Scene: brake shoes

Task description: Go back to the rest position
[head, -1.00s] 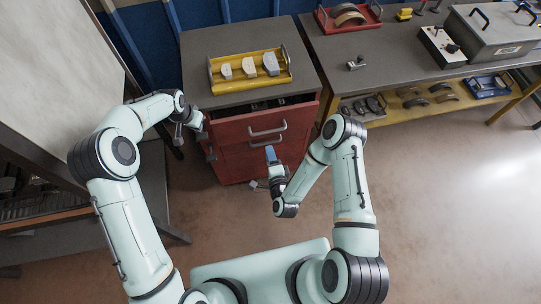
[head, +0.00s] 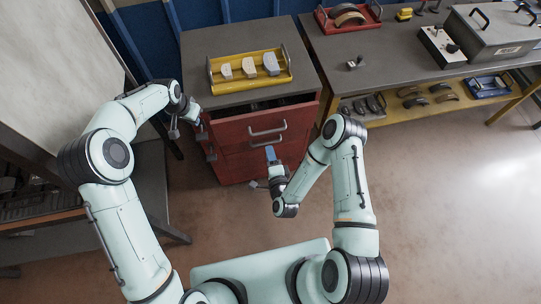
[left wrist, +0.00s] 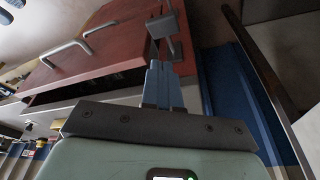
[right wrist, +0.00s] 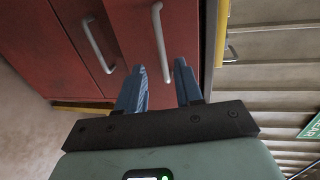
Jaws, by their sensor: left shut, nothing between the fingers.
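My left gripper (left wrist: 163,84) is shut and empty. Its blue fingers touch each other in the left wrist view, close to the side of the red drawer cabinet (left wrist: 110,50). In the head view the left wrist is beside the cabinet's upper left corner, and its fingertips are hard to make out there. My right gripper (right wrist: 160,85) is open and empty, with a clear gap between its blue fingers. In the head view the right gripper (head: 270,154) is in front of the cabinet's drawer fronts (head: 262,140), near a handle.
The top drawer (head: 262,120) is partly open. A workbench (head: 400,50) with a red tray (head: 322,22) and a grey case is at the right. A dark table (head: 150,190) stands at the left. The floor at right is free.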

